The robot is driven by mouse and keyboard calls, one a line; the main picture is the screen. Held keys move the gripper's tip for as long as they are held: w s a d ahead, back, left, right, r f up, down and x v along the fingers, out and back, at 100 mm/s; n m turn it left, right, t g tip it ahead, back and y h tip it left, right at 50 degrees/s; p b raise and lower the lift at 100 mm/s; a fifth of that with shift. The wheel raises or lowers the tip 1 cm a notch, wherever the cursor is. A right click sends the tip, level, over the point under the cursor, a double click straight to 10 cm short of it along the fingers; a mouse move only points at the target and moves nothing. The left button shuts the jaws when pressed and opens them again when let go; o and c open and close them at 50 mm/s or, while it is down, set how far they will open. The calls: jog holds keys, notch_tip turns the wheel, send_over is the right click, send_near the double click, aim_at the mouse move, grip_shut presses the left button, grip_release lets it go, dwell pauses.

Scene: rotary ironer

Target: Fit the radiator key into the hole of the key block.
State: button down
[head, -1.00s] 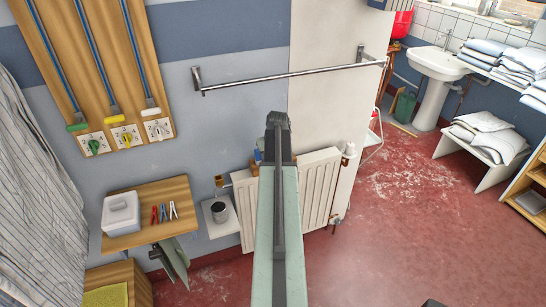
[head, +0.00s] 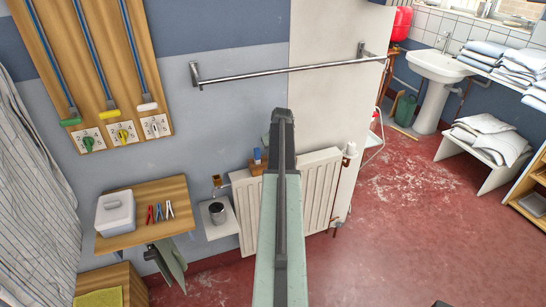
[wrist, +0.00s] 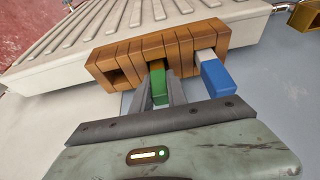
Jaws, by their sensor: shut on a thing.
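The key block (wrist: 128,62) is a brown wooden block with dark openings, lying along the radiator in the wrist view. Part of it also shows in the head view (head: 254,169), left of my arm. My gripper (wrist: 159,82) is shut on a green-handled key (wrist: 160,92), which I take for the radiator key. The key's far end meets the block's near face at a middle opening; how deep it sits is hidden. A blue-handled key (wrist: 218,77) with a pale shank sits in the block just right of it. My arm hides the gripper in the head view.
The white radiator (head: 318,190) stands behind the block against the wall. A small shelf with a dark tin (head: 218,212) is to the left. A metal rail (head: 290,70) crosses the wall above. Red floor (head: 400,220) is open to the right.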

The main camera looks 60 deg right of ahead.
jog(key=shift+f, duration=0.1)
jog(key=c, duration=1.3)
grip_release()
jog(key=p+v, duration=1.1)
jog(key=v, duration=0.1)
jog(key=shift+r, duration=0.3)
